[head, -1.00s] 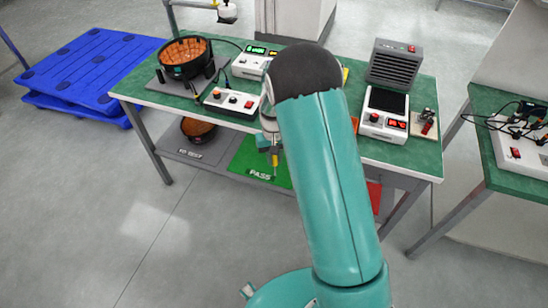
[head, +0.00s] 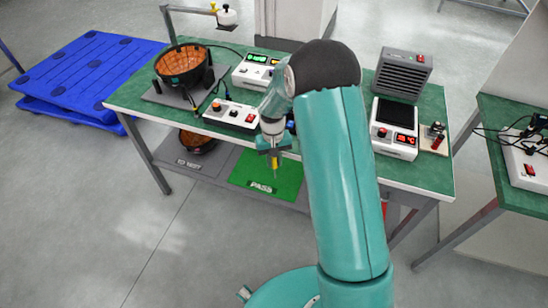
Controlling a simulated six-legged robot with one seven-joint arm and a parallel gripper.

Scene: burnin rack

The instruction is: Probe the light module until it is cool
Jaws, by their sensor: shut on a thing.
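A round black light module (head: 183,62) with an orange inside sits in a grey fixture (head: 160,95) at the left of the green bench. A similar dark, orange-lined round unit (head: 197,141) lies on the lower shelf by the "TO TEST" label. My gripper (head: 274,157) points down in front of the bench's front edge, above the green "PASS" mat. It is shut on a small yellow piece (head: 275,162), apparently a probe; its tip is hard to make out. The gripper is well to the right of the module and apart from it.
A control box (head: 231,114) and a green-display unit (head: 256,68) stand right of the module. A post with a hanging white head (head: 226,16) rises behind. Blue pallets (head: 85,75) lie left.

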